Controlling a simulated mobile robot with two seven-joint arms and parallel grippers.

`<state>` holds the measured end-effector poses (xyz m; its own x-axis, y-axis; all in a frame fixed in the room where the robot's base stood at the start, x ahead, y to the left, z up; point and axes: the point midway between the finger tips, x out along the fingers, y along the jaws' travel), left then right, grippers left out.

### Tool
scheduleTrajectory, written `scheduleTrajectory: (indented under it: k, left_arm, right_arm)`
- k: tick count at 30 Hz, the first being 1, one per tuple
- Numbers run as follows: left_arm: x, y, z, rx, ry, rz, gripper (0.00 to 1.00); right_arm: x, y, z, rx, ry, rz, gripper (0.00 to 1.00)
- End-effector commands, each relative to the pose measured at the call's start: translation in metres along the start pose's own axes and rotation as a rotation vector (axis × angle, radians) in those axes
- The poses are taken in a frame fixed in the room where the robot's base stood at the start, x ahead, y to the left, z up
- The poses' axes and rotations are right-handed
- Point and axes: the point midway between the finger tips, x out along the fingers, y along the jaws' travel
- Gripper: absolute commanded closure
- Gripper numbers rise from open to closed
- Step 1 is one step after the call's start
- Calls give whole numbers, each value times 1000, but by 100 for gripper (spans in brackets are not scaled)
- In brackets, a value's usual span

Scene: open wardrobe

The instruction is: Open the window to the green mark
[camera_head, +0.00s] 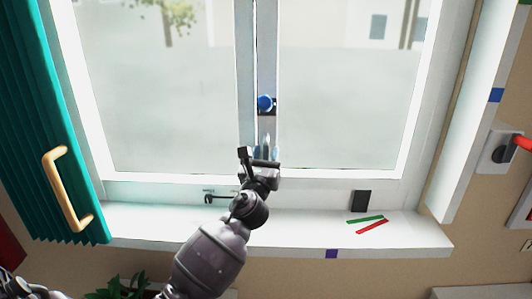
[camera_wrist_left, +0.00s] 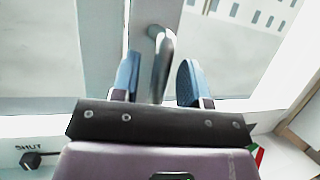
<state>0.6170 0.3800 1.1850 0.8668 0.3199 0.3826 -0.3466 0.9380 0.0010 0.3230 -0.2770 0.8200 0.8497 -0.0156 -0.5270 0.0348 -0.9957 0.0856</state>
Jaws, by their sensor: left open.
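The window (camera_head: 348,172) has two large panes and looks closed. My left gripper (camera_head: 265,151) is in front of the lever's lower end. In the left wrist view its blue-padded fingers (camera_wrist_left: 158,68) are open, one on each side of the lever, with a gap to both. The green mark (camera_head: 365,219) is a thin strip on the sill at the right, near a red strip (camera_head: 372,227). My right gripper is not seen.
The white sill (camera_head: 290,232) runs below the window; a dark block (camera_head: 361,201) stands on its right part. A small black catch (camera_head: 210,198), labelled SHUT, is left of my gripper. A green shutter or curtain (camera_head: 45,130) with a gold handle is at left. A plant (camera_head: 115,288) is below.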

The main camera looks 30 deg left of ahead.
Motion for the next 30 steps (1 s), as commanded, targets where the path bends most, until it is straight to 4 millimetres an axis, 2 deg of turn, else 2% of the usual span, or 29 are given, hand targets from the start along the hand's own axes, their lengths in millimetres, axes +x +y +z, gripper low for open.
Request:
scheduleTrajectory:
  k: [10, 18, 26, 30]
  left_arm:
    - [4, 0, 0, 0, 1, 0, 59]
    - [3, 0, 0, 0, 1, 0, 99]
    - [2, -1, 0, 0, 1, 1, 100]
    - [-11, -8, 5, 11, 2, 29, 100]
  right_arm:
    - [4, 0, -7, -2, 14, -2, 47]
    - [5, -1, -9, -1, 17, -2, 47]
    - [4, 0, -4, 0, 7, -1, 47]
    - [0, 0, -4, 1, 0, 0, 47]
